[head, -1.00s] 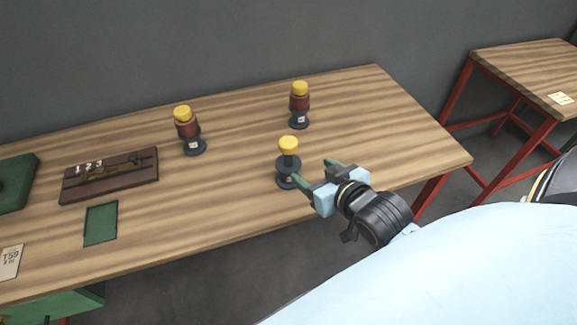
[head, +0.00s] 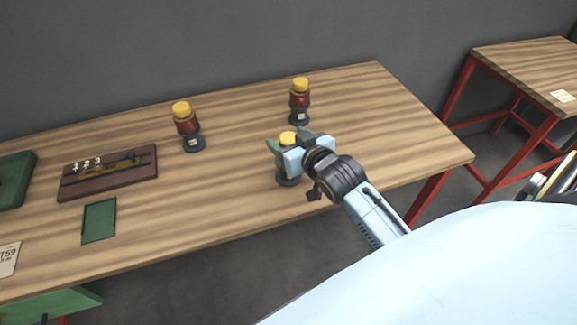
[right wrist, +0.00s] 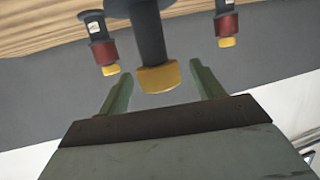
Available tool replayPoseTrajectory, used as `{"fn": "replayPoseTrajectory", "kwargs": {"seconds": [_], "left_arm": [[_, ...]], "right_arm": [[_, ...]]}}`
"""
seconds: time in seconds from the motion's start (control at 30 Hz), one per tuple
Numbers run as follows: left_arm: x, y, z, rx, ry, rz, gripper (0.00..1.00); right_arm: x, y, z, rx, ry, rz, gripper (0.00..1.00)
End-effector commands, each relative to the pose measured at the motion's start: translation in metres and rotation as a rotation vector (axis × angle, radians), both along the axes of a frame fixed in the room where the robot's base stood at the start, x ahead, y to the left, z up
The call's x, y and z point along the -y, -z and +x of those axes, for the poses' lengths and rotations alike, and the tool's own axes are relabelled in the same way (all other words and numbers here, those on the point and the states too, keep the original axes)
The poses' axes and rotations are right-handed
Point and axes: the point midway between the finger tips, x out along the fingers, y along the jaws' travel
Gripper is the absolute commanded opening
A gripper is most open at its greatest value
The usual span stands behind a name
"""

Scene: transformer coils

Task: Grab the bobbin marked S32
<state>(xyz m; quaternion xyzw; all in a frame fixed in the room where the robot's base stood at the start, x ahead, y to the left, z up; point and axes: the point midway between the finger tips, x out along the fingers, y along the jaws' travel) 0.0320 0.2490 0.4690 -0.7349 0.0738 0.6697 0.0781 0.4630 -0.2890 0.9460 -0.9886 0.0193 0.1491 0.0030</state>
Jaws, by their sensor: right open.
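Three bobbins with yellow tops stand upright on the wooden table. The near one (head: 288,181) has a bare dark stem and base; it shows large in the right wrist view (right wrist: 151,38). The back left bobbin (head: 187,126) and the back right bobbin (head: 299,102) carry dark red windings and small white labels. I cannot read any label, so I cannot tell which is S32. My right gripper (head: 287,139) is open at the near bobbin's top, with its fingers (right wrist: 160,85) on either side of the yellow cap. The gripper partly hides this bobbin. My left gripper is out of view.
A dark board marked 1 2 3 (head: 108,174), a green mat (head: 99,221), a green tray (head: 14,180) and a paper tag (head: 9,259) lie on the left. A second table (head: 530,70) stands at right. The table's right end is clear.

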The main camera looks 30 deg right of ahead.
Motion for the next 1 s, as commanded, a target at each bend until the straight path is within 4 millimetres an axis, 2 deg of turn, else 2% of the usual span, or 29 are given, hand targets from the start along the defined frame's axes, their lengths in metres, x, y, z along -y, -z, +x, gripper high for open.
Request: {"fn": "replayPoseTrajectory", "kwargs": {"seconds": [0.13,0.43,0.93,1.0], "left_arm": [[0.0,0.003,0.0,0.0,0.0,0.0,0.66],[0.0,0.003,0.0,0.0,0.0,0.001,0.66],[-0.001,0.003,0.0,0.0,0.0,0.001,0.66],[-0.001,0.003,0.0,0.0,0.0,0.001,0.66]], "right_arm": [[0.001,0.006,0.018,0.0,0.001,0.0,0.66],[0.001,0.007,0.021,0.0,0.0,0.0,0.66],[0.001,0.007,0.021,0.0,0.0,0.0,0.01],[0.001,0.006,0.021,0.003,0.0,0.0,0.0]]}}
